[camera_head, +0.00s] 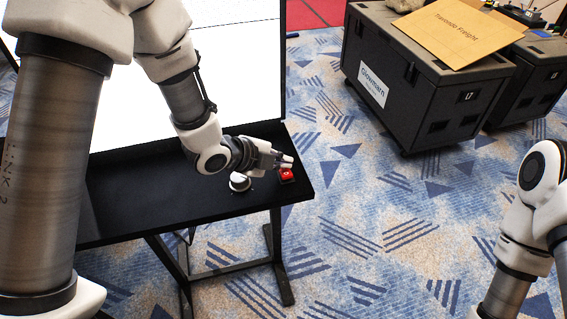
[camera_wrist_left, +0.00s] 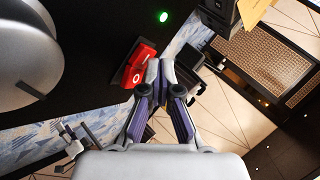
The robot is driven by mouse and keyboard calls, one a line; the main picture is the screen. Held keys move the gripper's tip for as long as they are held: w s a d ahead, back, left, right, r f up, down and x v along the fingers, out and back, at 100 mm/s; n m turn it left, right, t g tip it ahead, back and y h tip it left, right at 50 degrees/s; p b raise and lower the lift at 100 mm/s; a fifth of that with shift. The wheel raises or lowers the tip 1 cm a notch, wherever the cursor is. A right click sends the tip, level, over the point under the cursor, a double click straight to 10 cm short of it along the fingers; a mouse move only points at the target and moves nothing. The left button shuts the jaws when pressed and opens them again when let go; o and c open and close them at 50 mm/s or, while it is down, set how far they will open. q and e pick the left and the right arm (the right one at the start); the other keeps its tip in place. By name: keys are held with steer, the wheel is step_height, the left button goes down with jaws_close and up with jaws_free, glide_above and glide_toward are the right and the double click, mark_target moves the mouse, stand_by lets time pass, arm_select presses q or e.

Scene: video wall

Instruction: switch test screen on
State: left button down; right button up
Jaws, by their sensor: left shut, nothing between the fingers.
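A red switch (camera_head: 286,174) sits near the right end of the black shelf (camera_head: 230,199) below the large screen (camera_head: 240,70), which shows plain white. In the left wrist view the red switch (camera_wrist_left: 138,70) has a white ring mark on its face, and a small green light (camera_wrist_left: 163,16) glows beyond it. My left gripper (camera_head: 288,162) is shut and empty. Its fingertips (camera_wrist_left: 161,68) are right beside the switch; I cannot tell whether they touch it. My right arm shows at the right edge, but its gripper is out of view.
Black wheeled cases (camera_head: 425,85) stand at the back right, with a cardboard sheet (camera_head: 452,33) on top. The patterned carpet between is clear.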

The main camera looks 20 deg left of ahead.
mark_target(285, 175)
arm_select(q)
steer(key=shift+s+d+r+p, duration=0.1)
steer(key=shift+s+r+p, duration=0.2)
steer(key=shift+r, duration=0.4)
steer(key=shift+w+r, duration=0.1)
steer(key=r+p, duration=0.1)
steer(key=s+r+p, duration=0.1)
steer(key=r, duration=0.1)
steer(key=d+r+p, duration=0.1)
steer(key=shift+s+r+p, duration=0.15)
steer(key=shift+r+p, duration=0.2)
steer(key=shift+f, duration=0.1)
